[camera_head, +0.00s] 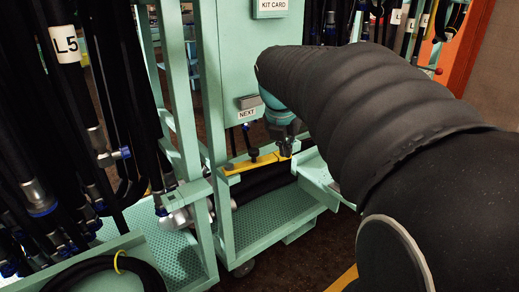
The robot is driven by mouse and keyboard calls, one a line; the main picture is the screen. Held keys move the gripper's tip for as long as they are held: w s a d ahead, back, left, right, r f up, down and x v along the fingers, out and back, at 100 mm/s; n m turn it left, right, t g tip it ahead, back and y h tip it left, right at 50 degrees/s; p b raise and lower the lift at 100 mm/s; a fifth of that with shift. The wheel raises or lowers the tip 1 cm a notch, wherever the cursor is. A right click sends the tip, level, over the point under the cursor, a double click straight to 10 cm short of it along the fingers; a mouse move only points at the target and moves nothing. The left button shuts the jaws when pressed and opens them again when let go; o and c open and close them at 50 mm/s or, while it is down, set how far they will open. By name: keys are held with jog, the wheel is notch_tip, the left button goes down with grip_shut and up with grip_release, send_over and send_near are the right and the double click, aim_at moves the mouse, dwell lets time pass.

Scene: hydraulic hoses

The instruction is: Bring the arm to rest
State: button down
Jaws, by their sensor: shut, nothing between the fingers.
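My arm reaches in from the right, wrapped in a ribbed black sleeve, and covers much of the right half of the head view. My gripper (287,148) shows small and dark beyond the sleeve, pointing down. It is shut and holds nothing. It is in front of the mint-green rack, above or beside a yellow bar (255,163); I cannot tell whether it touches the bar. Part of the wrist is hidden behind the sleeve.
Black hoses with metal fittings hang at the left under an "L5" label (66,44). A mint-green panel (232,65) carries "KIT CARD" and "NEXT" signs. Dark hoses (262,186) lie above a perforated green tray (262,222). Brown floor (300,262) shows below.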

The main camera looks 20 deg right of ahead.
jog(key=s+a+f+m+t+y, duration=0.1)
jog(key=s+a+f+m, duration=0.3)
jog(key=m, duration=0.9)
jog(key=s+a+f+m+t+y, duration=0.1)
jog(key=s+a+f+m, duration=0.3)
jog(key=s+a+m, duration=0.7)
jog(key=s+m+y, duration=0.1)
jog(key=s+m, duration=0.1)
jog(key=shift+f+m+t, duration=0.15)
jog(key=shift+m+t, duration=0.15)
jog(key=shift+m, duration=0.1)
jog(key=shift+s+a, duration=0.1)
jog(key=shift+a, duration=0.05)
dwell(0.4)
